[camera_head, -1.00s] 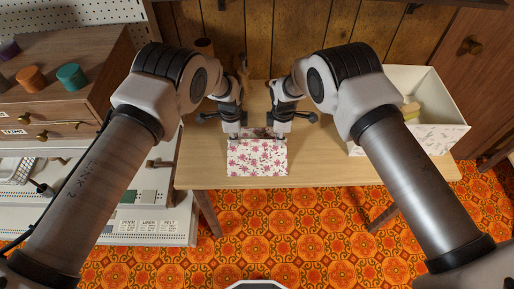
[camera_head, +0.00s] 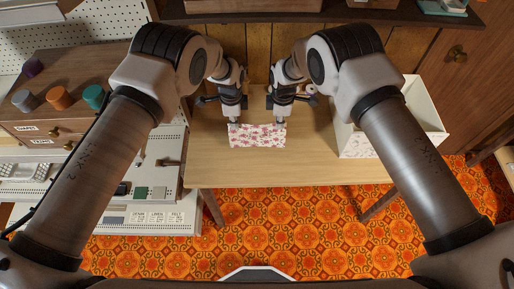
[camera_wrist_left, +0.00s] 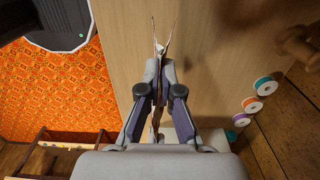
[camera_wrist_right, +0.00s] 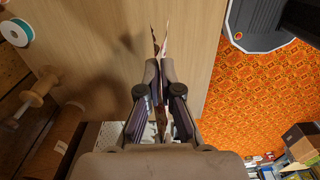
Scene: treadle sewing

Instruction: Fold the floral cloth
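The floral cloth (camera_head: 257,137), white with pink flowers, shows as a short wide band at the middle of the wooden table. My left gripper (camera_head: 234,121) is at its back left corner and my right gripper (camera_head: 279,121) at its back right corner. In the left wrist view the cloth (camera_wrist_left: 157,40) shows edge-on between the nearly closed fingers (camera_wrist_left: 157,68). In the right wrist view the cloth (camera_wrist_right: 159,42) also sits between the closed fingers (camera_wrist_right: 160,70), with its layers slightly apart. I cannot tell whether its lower edge touches the table.
A white box (camera_head: 424,104) stands at the table's right end. A wooden drawer cabinet (camera_head: 65,75) with thread spools is at the left. Thread spools (camera_wrist_left: 265,86) and a wooden peg (camera_wrist_right: 38,92) are near the table's back edge. The table front (camera_head: 285,174) is clear.

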